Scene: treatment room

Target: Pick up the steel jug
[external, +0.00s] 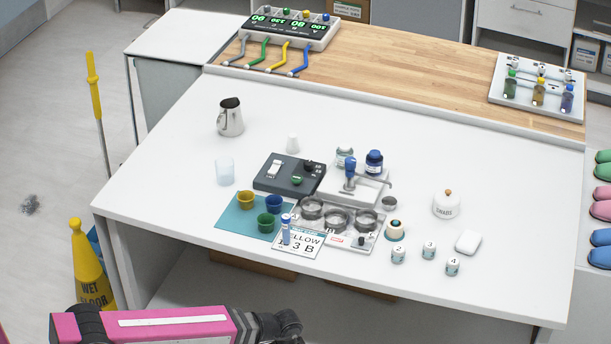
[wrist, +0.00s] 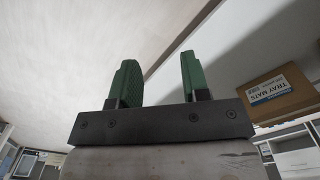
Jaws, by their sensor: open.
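The steel jug (external: 231,121) stands upright at the back left of the white table (external: 400,285) in the external view. It is shiny, with a dark open top and a handle on its left side. My gripper (wrist: 157,82) shows in the wrist view with two green finger pads apart and nothing between them. In the external view my pink arm is at the bottom, in front of the table and well away from the jug; the fingertips are not visible there. The jug is not in the wrist view.
A clear cup (external: 225,171) stands in front of the jug, and a small white bottle (external: 292,143) to its right. A dark box (external: 288,174), a teal mat (external: 229,217) with coloured cups, and several jars crowd the middle. The table around the jug is clear.

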